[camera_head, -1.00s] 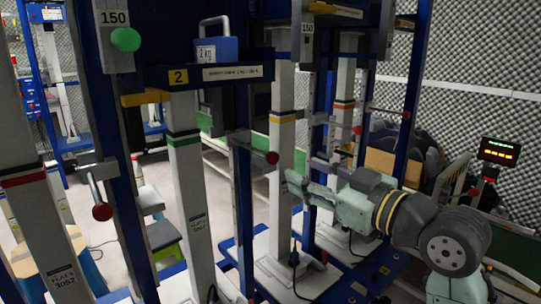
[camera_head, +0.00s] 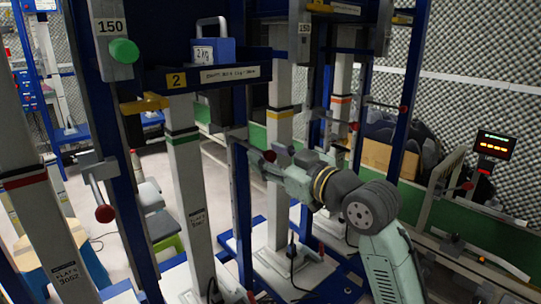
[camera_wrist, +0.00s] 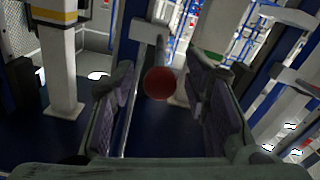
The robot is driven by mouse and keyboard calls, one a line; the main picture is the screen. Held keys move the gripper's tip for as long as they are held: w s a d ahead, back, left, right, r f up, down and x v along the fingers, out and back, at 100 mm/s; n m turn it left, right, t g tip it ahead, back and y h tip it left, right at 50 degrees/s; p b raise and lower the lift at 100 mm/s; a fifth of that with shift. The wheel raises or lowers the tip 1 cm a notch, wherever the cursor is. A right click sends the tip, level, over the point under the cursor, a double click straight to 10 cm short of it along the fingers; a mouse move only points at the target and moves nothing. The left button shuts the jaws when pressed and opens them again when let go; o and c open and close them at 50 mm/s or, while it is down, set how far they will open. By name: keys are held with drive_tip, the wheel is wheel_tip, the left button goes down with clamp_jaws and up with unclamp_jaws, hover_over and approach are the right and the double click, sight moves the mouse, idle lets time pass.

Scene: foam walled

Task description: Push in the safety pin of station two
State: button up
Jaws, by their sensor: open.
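The sign with a black 2 on yellow (camera_head: 176,80) is on the blue crossbeam of station two, above a white post with a green band (camera_head: 184,190). A safety pin with a red ball knob (camera_head: 270,156) is on the blue upright right of that post. In the wrist view the red knob (camera_wrist: 160,84) is between the two fingers, with its metal rod behind it. My gripper (camera_head: 266,165) is open around the knob; it also shows in the wrist view (camera_wrist: 160,100). I cannot tell whether a finger touches it.
Another red-knobbed pin (camera_head: 104,213) is on the left blue upright. A blue 2 kg weight (camera_head: 211,51) stands on the crossbeam. A green knob (camera_head: 123,51) and a yellow lever (camera_head: 145,104) are near. A post with a yellow band (camera_head: 279,180) stands right behind my gripper.

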clamp_jaws()
idle(0.4)
idle(0.4)
